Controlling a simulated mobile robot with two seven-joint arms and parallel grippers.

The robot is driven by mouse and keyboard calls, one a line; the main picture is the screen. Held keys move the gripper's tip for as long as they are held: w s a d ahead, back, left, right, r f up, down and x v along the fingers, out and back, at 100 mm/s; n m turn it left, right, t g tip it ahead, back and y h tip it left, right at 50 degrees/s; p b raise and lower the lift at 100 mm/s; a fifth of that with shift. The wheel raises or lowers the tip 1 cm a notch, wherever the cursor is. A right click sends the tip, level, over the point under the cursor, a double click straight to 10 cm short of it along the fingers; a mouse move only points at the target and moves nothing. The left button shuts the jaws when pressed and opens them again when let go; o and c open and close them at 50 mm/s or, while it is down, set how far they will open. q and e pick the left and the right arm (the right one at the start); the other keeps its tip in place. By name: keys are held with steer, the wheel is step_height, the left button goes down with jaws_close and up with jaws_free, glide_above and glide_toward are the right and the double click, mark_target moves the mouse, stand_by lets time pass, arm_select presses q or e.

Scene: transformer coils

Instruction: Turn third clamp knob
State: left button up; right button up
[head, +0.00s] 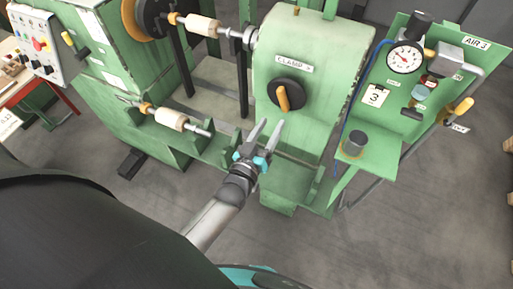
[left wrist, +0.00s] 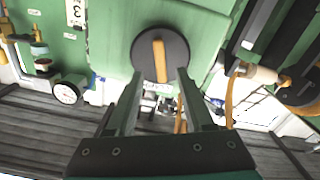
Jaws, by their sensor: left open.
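The clamp knob is a black disc (head: 287,94) with an orange bar handle (head: 284,98) on the front of a green machine housing, under a label reading CLAMP and a digit too small to read surely. The bar stands nearly upright, slightly tilted. My left gripper (head: 272,128) is open and empty, just below the knob and pointing at it. In the left wrist view the knob (left wrist: 175,50) is beyond the fingertips (left wrist: 160,76), with the bar's lower end lined up between them. I see no contact. My right gripper is not in view.
At right, a green air panel (head: 378,130) carries a gauge (head: 404,58), valves and a tag with a 3. At left are spindles with pale coils (head: 171,118) and a control box (head: 40,45). Grey floor (head: 330,250) is free in front.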

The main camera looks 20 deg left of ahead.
arm_select(q)
steer(key=s, duration=0.8)
steer(key=shift+a, duration=0.15)
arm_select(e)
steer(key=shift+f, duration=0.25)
